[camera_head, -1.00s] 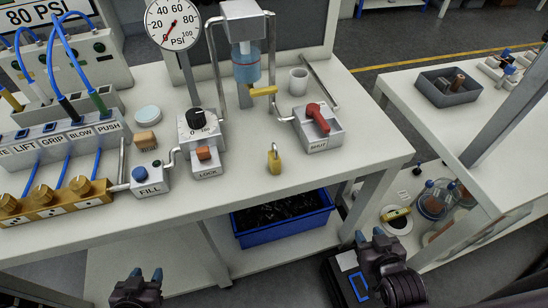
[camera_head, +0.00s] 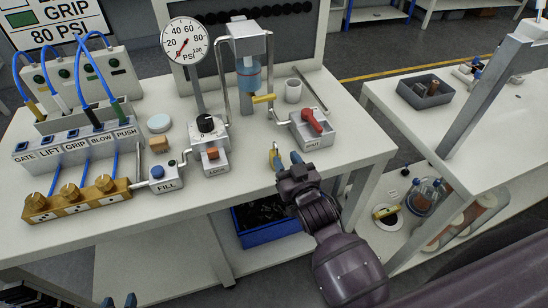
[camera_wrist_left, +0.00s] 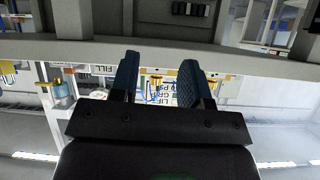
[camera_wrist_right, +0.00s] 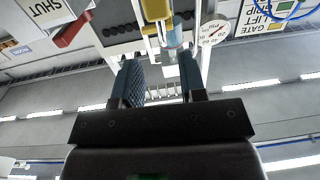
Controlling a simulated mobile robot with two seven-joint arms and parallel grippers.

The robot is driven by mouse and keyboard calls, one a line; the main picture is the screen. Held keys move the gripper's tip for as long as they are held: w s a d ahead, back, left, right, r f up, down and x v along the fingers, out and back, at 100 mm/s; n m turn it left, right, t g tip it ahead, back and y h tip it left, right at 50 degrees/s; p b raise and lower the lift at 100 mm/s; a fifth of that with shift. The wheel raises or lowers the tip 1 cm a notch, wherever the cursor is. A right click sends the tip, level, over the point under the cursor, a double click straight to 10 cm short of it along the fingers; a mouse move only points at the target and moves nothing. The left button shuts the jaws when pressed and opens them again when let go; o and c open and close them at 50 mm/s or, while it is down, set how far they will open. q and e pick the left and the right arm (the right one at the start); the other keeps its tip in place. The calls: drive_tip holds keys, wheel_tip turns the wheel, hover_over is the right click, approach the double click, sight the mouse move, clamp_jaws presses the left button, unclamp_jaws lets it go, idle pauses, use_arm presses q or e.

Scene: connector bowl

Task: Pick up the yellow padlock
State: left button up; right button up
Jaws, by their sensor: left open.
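The yellow padlock (camera_head: 275,157) stands on the white workbench near its front edge, below the red-handled SHUT valve. Its lower part is hidden by my right gripper (camera_head: 287,160), which is at the bench edge just beside it in the head view. The right wrist view shows the padlock's yellow body (camera_wrist_right: 155,9) at the top, beyond the fingertips. My right gripper (camera_wrist_right: 160,62) is open, with a clear gap between its blue-padded fingers. My left gripper (camera_head: 119,300) is at the bottom left, below and in front of the bench. The left wrist view shows its fingers (camera_wrist_left: 158,70) apart and empty.
The SHUT valve box (camera_head: 312,132) is behind and right of the padlock. A blue bin (camera_head: 268,226) sits under the bench. Bare bench top lies between LOCK and the padlock.

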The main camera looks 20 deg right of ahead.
sight(277, 150)
drive_tip(key=shift+w+a+f, duration=0.1)
drive_tip(key=shift+w+a, duration=0.05)
drive_tip(key=shift+w, duration=0.95)
drive_tip(key=shift+w+a, duration=0.15)
drive_tip(key=shift+w, duration=0.95)
drive_tip(key=shift+w+a+f, duration=0.1)
drive_tip(key=shift+w+a, duration=0.05)
drive_tip(key=shift+w, duration=0.95)
drive_tip(key=shift+r, duration=0.1)
clamp_jaws()
